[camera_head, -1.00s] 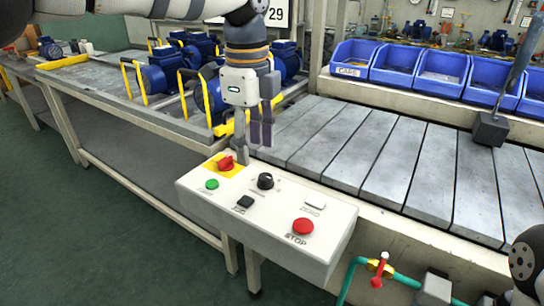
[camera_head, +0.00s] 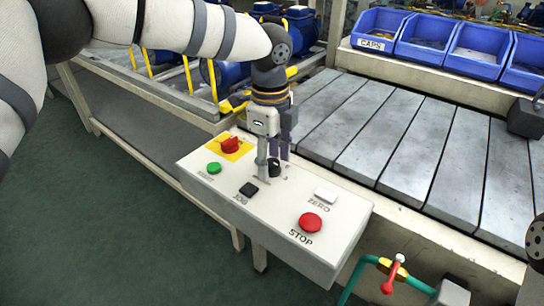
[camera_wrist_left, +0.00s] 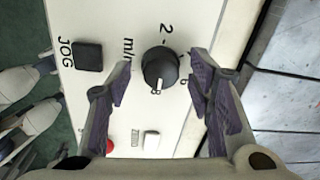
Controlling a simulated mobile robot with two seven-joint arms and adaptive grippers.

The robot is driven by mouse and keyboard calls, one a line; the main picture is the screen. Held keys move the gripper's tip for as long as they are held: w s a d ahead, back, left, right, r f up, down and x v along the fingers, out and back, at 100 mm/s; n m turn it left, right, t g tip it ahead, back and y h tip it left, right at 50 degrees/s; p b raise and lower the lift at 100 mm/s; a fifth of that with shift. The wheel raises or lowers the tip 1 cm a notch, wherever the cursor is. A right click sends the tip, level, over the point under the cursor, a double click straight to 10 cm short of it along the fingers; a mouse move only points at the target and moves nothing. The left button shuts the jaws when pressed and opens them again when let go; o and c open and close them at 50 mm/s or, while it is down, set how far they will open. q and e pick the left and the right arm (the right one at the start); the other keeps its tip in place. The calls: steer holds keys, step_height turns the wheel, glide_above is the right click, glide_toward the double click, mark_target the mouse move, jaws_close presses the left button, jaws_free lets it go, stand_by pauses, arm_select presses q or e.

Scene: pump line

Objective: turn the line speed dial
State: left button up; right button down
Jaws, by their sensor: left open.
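The line speed dial (camera_head: 274,168) is a round black knob on the sloping top of a white control box (camera_head: 230,191). In the left wrist view the dial (camera_wrist_left: 160,68) has a white pointer mark near the printed 8. My left gripper (camera_head: 273,157) is open just above the dial, pointing down. In the left wrist view its fingers (camera_wrist_left: 158,84) stand on either side of the dial, with a gap at each side. The fingers partly hide the dial in the head view. My right gripper is not in view.
Around the dial are a red switch on a yellow plate (camera_head: 231,146), a green button (camera_head: 214,168), a black JOG button (camera_head: 249,190), a white ZERO button (camera_head: 326,195) and a red STOP button (camera_head: 311,222). The slatted conveyor (camera_head: 391,142) lies behind, with blue bins (camera_head: 418,42).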

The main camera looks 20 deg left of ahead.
arm_select(q)
jaws_close()
